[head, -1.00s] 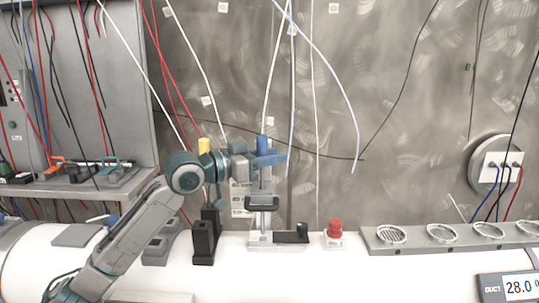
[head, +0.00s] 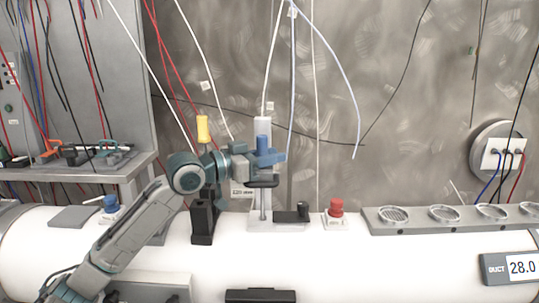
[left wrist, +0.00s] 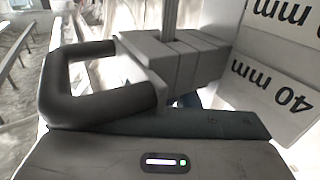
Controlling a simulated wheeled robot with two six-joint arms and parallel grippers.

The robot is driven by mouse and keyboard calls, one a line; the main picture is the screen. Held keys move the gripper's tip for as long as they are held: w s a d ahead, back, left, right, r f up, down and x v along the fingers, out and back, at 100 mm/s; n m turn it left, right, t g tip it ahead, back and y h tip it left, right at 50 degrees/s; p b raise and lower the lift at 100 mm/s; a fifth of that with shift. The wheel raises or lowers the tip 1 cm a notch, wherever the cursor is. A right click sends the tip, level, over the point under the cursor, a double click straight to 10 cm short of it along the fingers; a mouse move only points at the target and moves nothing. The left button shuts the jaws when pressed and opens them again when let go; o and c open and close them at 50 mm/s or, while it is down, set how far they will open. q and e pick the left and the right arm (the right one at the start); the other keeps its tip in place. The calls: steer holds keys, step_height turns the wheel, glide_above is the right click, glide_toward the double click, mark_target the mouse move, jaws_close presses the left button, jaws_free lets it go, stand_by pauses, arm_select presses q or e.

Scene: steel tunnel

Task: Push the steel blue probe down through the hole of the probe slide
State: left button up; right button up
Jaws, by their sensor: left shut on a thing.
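The steel blue probe (head: 263,143) stands upright, its blue top showing above my left gripper (head: 268,158), which is shut on it. Only a small blue patch of it (left wrist: 187,100) shows in the left wrist view. The probe slide has a pale upright post (head: 262,125) and a carriage with a dark handle (head: 262,182) just below my fingers. In the left wrist view, the grey carriage block (left wrist: 190,58), the dark looped handle (left wrist: 85,75) and a grey rod (left wrist: 170,15) leaving the block show. The hole rim is mostly hidden. My right gripper is not in view.
A black stand with a yellow-handled tool (head: 203,130) is close left of the slide. A black block (head: 291,216) lies at its foot. A red button (head: 336,207) and a rail with round vents (head: 450,216) are to the right. Cables hang behind.

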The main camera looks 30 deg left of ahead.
arm_select(q)
steer(key=shift+f, duration=0.15)
steer(key=o, duration=0.8)
steer(key=shift+o, duration=1.4)
steer(key=shift+s+d+r, duration=0.1)
steer(key=shift+d+r, duration=0.1)
steer(key=shift+a, duration=0.1)
